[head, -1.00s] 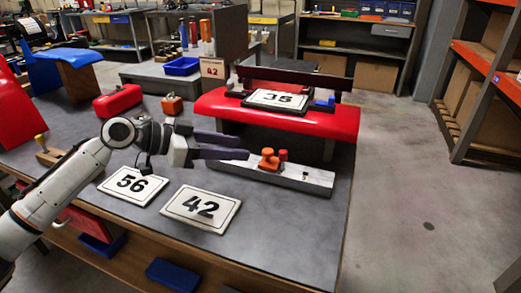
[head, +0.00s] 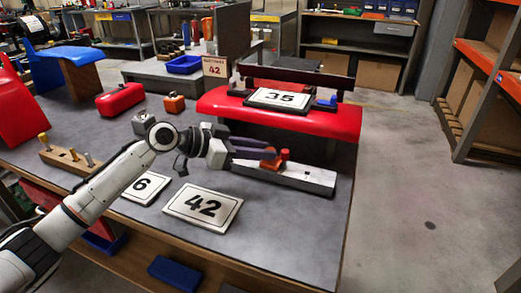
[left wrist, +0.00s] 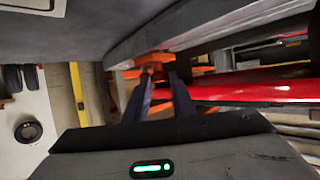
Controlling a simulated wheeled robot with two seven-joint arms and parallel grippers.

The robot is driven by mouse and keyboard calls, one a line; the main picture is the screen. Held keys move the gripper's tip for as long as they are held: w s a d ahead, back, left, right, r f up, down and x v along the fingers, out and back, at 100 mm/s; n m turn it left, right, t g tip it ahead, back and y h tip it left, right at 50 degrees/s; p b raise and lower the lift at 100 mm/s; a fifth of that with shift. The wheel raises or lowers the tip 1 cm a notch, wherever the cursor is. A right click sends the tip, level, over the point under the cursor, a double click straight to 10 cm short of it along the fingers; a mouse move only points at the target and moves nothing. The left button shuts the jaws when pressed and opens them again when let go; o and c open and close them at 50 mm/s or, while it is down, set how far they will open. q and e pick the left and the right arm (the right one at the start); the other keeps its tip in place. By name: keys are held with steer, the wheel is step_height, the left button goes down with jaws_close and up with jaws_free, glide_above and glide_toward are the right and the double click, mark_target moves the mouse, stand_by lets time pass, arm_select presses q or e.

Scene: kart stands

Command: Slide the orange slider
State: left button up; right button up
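The orange slider (head: 270,163) sits on a pale grey rail (head: 312,178) on the table, beside a small red knob (head: 284,155). In the left wrist view the slider (left wrist: 153,60) shows just beyond my fingertips, with the rail (left wrist: 200,30) running up to the right. My left gripper (head: 267,157) is at the slider's left side, its two dark fingers partly covering it. The fingers (left wrist: 160,78) are apart, with no clear grip on the slider; whether they touch it I cannot tell. My right gripper is not in view.
Number plates 42 (head: 203,208) and 6 (head: 146,187) lie in front, the latter partly behind my arm. A red bench-like part (head: 225,106) with plate 35 (head: 278,98) stands behind the rail. A wooden peg block (head: 66,162) is at left. Floor is open at right.

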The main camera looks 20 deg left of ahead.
arm_select(q)
jaws_close()
steer(key=shift+a+f, duration=0.1)
steer(key=shift+a, duration=0.1)
steer(key=a+b, duration=0.1)
steer(key=a, duration=0.1)
steer(key=a+b, duration=0.1)
steer(key=a, duration=0.1)
steer(key=a+b, duration=0.2)
steer(key=shift+w+f, duration=0.2)
steer(key=shift+f, duration=0.1)
steer(key=a, duration=0.2)
steer(key=a+b, duration=0.1)
steer(key=a, duration=0.1)
steer(key=a+b, duration=0.1)
steer(key=a, duration=0.2)
steer(key=shift+a+r, duration=0.1)
steer(key=shift+r, duration=0.25)
steer(key=shift+a, duration=0.1)
steer(key=o, duration=0.9)
jaws_free()
steer(key=v, duration=1)
